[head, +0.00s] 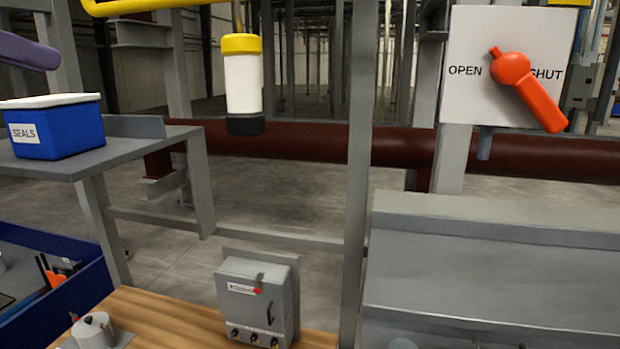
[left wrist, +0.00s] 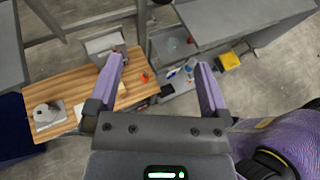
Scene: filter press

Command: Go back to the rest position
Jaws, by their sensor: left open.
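My left gripper (left wrist: 160,62) shows in the left wrist view with its two purple fingers spread wide and nothing between them. It hangs above the floor and bench area, apart from everything below. My right gripper is in neither view.
A blue SEALS bin (head: 60,130) stands on a grey shelf (head: 140,158). A white cylinder (head: 243,85) hangs mid-view. A red lever (head: 525,85) points down-right on the OPEN/SHUT plate. A grey box (head: 258,295) stands on the wooden bench (head: 165,318). A grey post (head: 357,170) rises nearby.

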